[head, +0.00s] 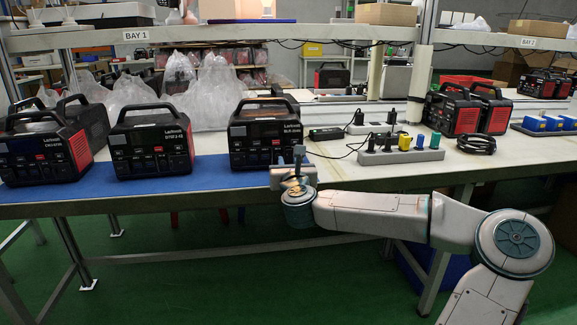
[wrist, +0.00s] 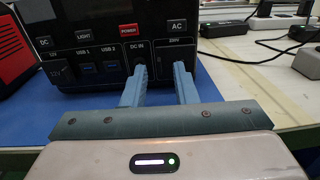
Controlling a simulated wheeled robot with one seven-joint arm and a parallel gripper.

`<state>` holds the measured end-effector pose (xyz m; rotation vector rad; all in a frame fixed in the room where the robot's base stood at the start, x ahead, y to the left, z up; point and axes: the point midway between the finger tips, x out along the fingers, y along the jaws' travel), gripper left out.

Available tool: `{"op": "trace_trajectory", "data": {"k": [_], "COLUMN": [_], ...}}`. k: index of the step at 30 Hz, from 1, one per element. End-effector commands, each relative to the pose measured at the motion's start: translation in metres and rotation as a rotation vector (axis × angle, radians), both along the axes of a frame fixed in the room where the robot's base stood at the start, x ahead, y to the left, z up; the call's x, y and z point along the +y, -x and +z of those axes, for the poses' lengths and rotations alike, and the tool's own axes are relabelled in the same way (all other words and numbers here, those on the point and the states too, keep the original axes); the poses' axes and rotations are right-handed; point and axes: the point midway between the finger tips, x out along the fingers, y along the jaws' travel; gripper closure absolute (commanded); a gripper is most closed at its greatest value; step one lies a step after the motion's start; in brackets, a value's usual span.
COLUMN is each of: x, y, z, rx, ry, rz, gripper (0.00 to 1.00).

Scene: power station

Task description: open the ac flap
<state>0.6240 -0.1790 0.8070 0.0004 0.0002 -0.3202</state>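The black and red power station (head: 262,138) in front of my gripper stands upright on the blue mat. Its front fills the top of the wrist view (wrist: 105,50), with DC, LIGHT, POWER and AC buttons and USB and DC IN ports. The AC flap (wrist: 177,50) seems to be the panel marked 250V below the AC button, at the front's right side; its lower part is hidden by my right finger and it looks closed. My gripper (wrist: 160,70) is open, its two blue fingers apart with nothing between them, close to the front; it also shows in the head view (head: 298,165).
Two more power stations stand to the left (head: 150,145) on the blue mat (head: 215,178). A grey power strip (head: 400,155) with coloured plugs and black cables lie to the right. Clear plastic bags (head: 215,95) are behind. The white bench is partly clear right of the mat.

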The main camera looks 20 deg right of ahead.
Motion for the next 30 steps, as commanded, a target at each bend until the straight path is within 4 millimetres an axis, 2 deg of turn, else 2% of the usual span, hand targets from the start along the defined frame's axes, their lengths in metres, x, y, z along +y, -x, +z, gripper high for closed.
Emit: {"op": "trace_trajectory", "data": {"k": [4,13,14,16,17,30], "x": [-0.0028,-0.0039,-0.0039,-0.0038,-0.0037,-0.0058], "y": [-0.0091,-0.0111,-0.0110,-0.0111,-0.0110,-0.0080], "z": [-0.0003,0.0001,0.0001,0.0001,0.0001,0.0013], "rx": [0.000,0.000,0.000,0.000,0.000,0.001], "ry": [0.000,0.001,0.000,0.000,0.000,-0.003], "rz": [0.000,-0.001,-0.001,0.000,0.000,0.046], "gripper": [0.74,0.74,0.77,0.96,1.00,1.00]}}
